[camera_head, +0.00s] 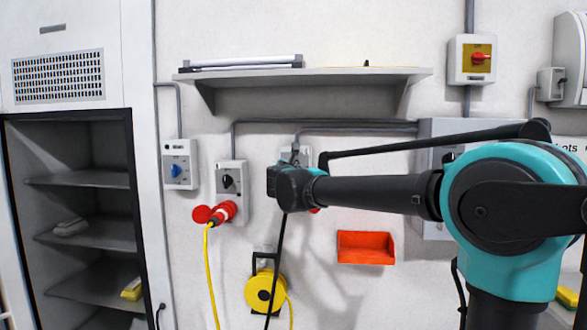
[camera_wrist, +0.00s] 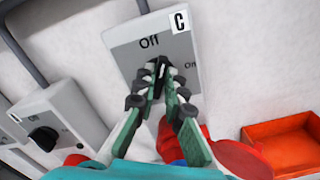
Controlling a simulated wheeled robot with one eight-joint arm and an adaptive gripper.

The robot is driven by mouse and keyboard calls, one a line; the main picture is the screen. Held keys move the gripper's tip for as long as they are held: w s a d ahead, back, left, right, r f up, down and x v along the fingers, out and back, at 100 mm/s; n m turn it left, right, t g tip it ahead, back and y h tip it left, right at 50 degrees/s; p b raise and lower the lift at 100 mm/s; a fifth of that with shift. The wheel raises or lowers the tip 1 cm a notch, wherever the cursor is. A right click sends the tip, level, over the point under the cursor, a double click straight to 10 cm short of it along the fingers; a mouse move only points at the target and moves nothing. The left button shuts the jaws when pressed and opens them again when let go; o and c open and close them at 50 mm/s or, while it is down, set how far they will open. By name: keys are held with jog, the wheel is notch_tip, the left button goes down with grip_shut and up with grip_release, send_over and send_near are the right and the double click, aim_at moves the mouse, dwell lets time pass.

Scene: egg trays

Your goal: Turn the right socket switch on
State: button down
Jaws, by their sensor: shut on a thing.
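The right socket switch box (camera_wrist: 124,56) is a light grey wall unit. In the wrist view it shows "Off" at the top, "On" at the right and a "C" label. Its dark knob (camera_wrist: 159,84) sits between the green-padded fingertips of my gripper (camera_wrist: 161,76), which is shut on it. The fingers cover most of the knob, so its exact angle is hard to tell. In the head view my arm hides most of the box, with only its top (camera_head: 297,152) showing. The red socket (camera_wrist: 242,152) below it is partly hidden by my gripper.
Left of it is another switch box (camera_head: 230,180) with a black knob and a red plug (camera_head: 224,211) on a yellow cable. A blue-knobbed switch (camera_head: 178,166) is further left. A shelf (camera_head: 310,77) is above; an orange-red bin (camera_head: 366,248) and yellow reel (camera_head: 262,290) are below.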

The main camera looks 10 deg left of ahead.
jog(key=m, duration=0.6)
jog(key=shift+d+f+m, duration=0.1)
jog(key=shift+m, duration=0.2)
jog(key=m, duration=0.5)
jog(key=shift+f, duration=0.15)
jog(key=shift+m, duration=0.4)
jog(key=c, duration=1.6)
grip_release()
jog(key=shift+s, duration=0.1)
jog(key=s, duration=1.2)
